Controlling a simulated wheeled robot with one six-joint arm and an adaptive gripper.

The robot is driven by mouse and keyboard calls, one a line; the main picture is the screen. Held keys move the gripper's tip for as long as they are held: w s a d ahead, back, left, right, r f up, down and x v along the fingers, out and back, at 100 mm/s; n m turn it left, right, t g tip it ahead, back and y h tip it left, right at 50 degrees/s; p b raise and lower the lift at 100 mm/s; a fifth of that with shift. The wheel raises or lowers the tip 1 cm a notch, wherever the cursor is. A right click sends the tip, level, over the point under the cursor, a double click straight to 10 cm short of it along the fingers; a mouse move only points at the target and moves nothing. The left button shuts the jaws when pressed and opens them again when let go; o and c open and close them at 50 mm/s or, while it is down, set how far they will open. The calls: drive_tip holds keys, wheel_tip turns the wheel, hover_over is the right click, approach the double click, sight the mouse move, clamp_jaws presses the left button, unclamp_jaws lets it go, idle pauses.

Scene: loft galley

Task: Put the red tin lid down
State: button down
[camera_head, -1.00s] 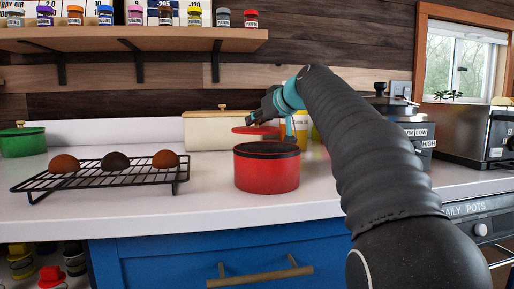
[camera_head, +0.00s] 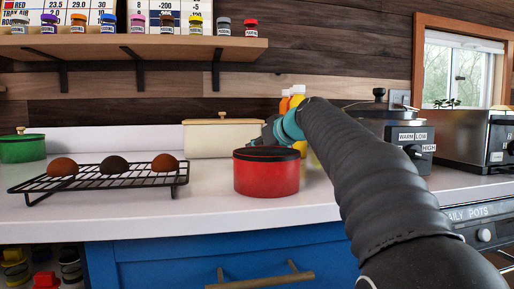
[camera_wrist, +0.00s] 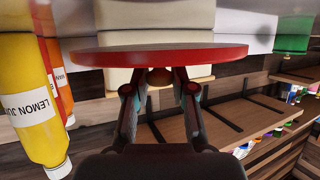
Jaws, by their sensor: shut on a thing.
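The red tin (camera_head: 267,178) stands open-topped on the white counter, with a dark rim. The red tin lid (camera_wrist: 160,56) spans the top of the wrist view as a wide disc seen nearly edge-on. My gripper (camera_wrist: 160,84) is shut on the lid's knob, which shows between the fingertips. In the head view my gripper (camera_head: 264,135) is low behind the tin. There the tin hides the lid and the fingertips, so I cannot tell whether the lid touches the counter.
A cream lidded box (camera_head: 215,138) stands behind. A yellow lemon juice bottle (camera_wrist: 30,100) and an orange bottle (camera_wrist: 55,75) are close beside the lid. A wire rack (camera_head: 100,181) with three round items is left; a cooker (camera_head: 405,140) is right. Counter between rack and tin is clear.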

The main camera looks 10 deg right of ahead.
drive_tip(key=shift+f, duration=0.25)
drive_tip(key=shift+f+b, duration=0.35)
drive_tip(key=shift+f, duration=0.1)
drive_tip(key=c, duration=1)
unclamp_jaws()
drive_tip(key=shift+w+f, duration=0.1)
drive_tip(key=shift+f, duration=0.05)
drive_tip(key=shift+r+p, duration=0.35)
drive_tip(key=v, duration=0.6)
drive_tip(key=r+v, duration=0.1)
drive_tip(key=v, duration=0.5)
drive_tip(key=shift+r, duration=0.25)
